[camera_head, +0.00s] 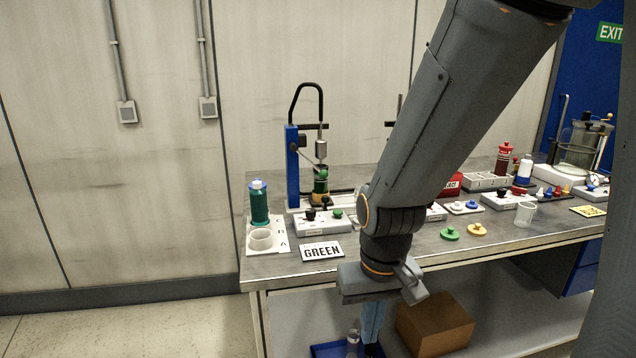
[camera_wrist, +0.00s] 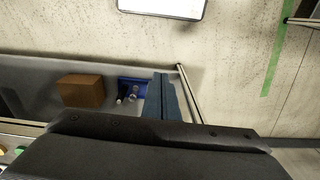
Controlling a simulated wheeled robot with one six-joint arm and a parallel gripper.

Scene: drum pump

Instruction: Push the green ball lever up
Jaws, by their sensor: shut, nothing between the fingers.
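A white control box (camera_head: 323,224) on the bench in the head view carries small knobs, a green one (camera_head: 337,213) at its right and a dark one (camera_head: 310,214) at its left. I cannot tell for certain which green part is the lever's ball. My gripper (camera_head: 372,340) points down in front of the bench edge, right of and below the box, touching neither. Its blue-grey fingers are together and empty in the wrist view (camera_wrist: 165,76).
A "GREEN" sign (camera_head: 322,252) lies before the box. Green (camera_head: 450,234) and yellow (camera_head: 477,230) knobs lie right. Below the bench are a cardboard box (camera_head: 435,324) and a blue tray (camera_head: 328,350).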

